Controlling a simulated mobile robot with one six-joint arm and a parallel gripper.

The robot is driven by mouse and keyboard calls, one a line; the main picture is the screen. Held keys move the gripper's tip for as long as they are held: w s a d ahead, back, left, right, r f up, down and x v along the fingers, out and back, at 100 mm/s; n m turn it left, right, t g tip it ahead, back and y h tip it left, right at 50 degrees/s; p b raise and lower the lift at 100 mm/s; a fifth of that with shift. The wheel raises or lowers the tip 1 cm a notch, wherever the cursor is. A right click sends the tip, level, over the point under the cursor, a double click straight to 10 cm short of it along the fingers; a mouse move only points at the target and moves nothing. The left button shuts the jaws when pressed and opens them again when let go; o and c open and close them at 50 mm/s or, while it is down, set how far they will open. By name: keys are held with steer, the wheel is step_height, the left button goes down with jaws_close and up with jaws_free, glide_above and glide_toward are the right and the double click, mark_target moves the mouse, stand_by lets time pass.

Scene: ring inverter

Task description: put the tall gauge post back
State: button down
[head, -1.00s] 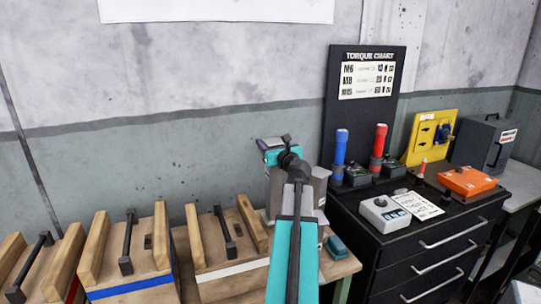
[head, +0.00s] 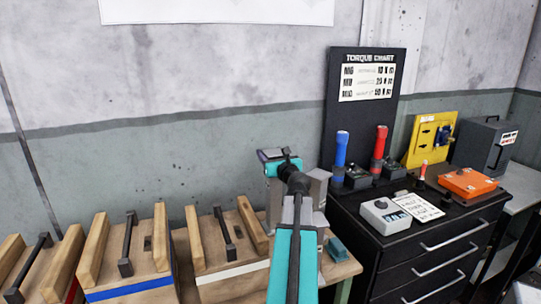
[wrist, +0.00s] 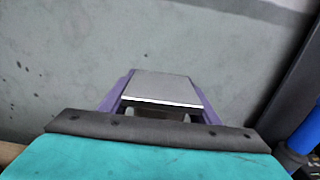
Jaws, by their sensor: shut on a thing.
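My gripper (wrist: 160,104) shows its two purple fingers on either side of a grey, flat-faced metal piece (wrist: 162,88) with a bright lower edge in the wrist view. It appears to be the tall gauge post, though its full length is hidden. In the head view my gripper (head: 272,155) is small and partly hidden behind my own arm, raised in front of the wall above the bench's right end. The place the post stands in cannot be made out.
A wooden bench (head: 338,272) with a grey unit (head: 316,188) lies behind my arm. Wooden blocks with black handles (head: 225,232) stand left. Right is a black drawer cabinet (head: 425,255) with a blue-handled tool (head: 341,150), a red-handled tool (head: 379,148) and a torque chart board (head: 365,100).

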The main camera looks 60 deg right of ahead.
steer(key=c, duration=0.6)
jaws_free()
steer(key=shift+f, duration=0.1)
steer(key=shift+c, duration=0.2)
steer(key=b+v, duration=0.6)
steer(key=v, duration=0.6)
stand_by(0.3)
steer(key=shift+s, duration=0.1)
stand_by(0.6)
